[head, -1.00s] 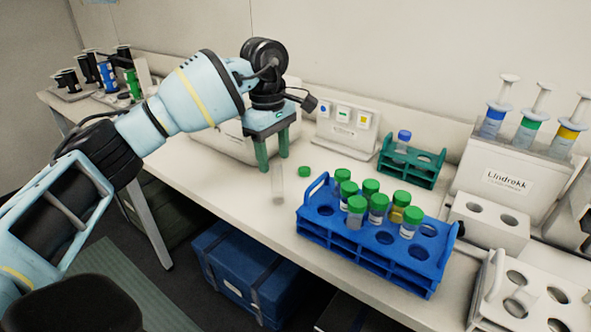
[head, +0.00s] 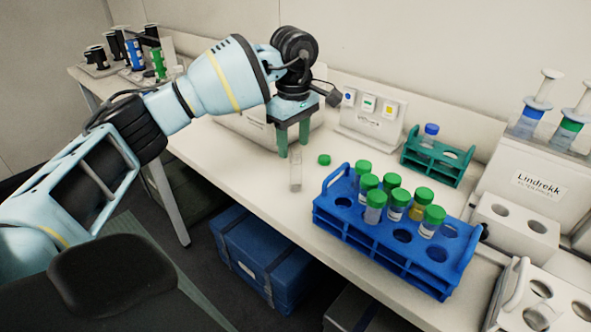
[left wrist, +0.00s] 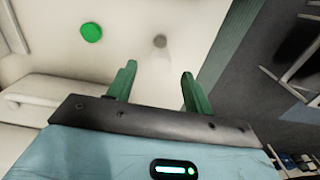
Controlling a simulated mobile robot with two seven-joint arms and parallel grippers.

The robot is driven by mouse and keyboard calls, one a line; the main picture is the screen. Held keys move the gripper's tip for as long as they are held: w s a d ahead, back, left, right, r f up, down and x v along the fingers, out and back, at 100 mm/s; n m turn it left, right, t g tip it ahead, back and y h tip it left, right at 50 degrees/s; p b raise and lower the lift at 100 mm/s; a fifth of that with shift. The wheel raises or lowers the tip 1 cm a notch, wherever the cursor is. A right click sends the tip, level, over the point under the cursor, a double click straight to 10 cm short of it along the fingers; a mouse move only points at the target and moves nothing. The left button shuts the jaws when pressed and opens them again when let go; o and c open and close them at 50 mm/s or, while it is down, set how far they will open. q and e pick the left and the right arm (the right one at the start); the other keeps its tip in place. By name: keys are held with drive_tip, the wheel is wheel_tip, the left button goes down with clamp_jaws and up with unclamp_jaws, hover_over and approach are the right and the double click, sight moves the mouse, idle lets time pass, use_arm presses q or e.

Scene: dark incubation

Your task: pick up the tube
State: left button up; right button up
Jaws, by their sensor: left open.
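A clear, uncapped tube (head: 296,174) is on the pale bench near its front edge and appears upright. In the left wrist view it is a small grey round shape (left wrist: 160,41) beyond the fingertips. My left gripper (head: 293,149) points down with its green fingers apart and empty, close to the tube's upper end. In the left wrist view the gripper (left wrist: 159,70) also shows open, with the tube roughly in line with its gap. A loose green cap (head: 324,160) lies on the bench right of the tube. My right gripper is not in view.
A blue rack (head: 336,221) with several green-capped tubes stands to the right. Behind it are a teal rack (head: 448,174) with a blue-capped tube and a small three-button panel (head: 370,120). A white box labelled Lindrekk (head: 507,172) stands far right.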

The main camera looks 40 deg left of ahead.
sight(295, 150)
use_arm(q)
drive_tip(key=shift+d+f, duration=0.15)
drive_tip(key=shift+f, duration=0.8)
drive_tip(key=shift+d+f, duration=0.1)
drive_tip(key=shift+f, duration=0.85)
drive_tip(key=shift+c, duration=0.2)
drive_tip(key=c, duration=1)
